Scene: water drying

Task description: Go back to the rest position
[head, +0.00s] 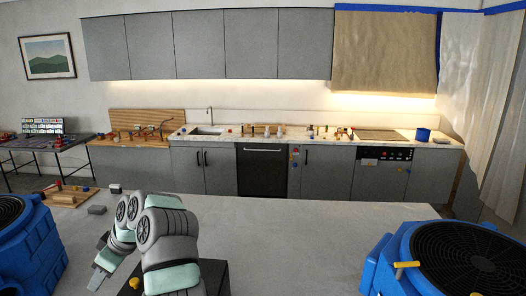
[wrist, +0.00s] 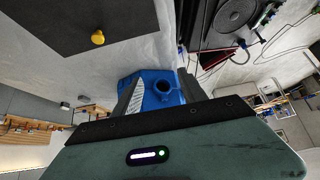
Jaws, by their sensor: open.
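My gripper (head: 98,261) hangs over the left part of the grey worktop, at the end of my folded arm in the head view. In the wrist view my gripper (wrist: 161,80) has its two fingers spread apart with nothing held between them. A blue machine (wrist: 155,92) shows beyond and between the fingers; whether they touch it cannot be told, but it looks farther off. In the head view a blue machine (head: 32,250) stands left of my gripper, with a gap between them.
The grey worktop (head: 300,235) is mostly clear. A blue fan unit (head: 450,262) stands at the right front. Cabinets and a sink (head: 206,131) line the back wall.

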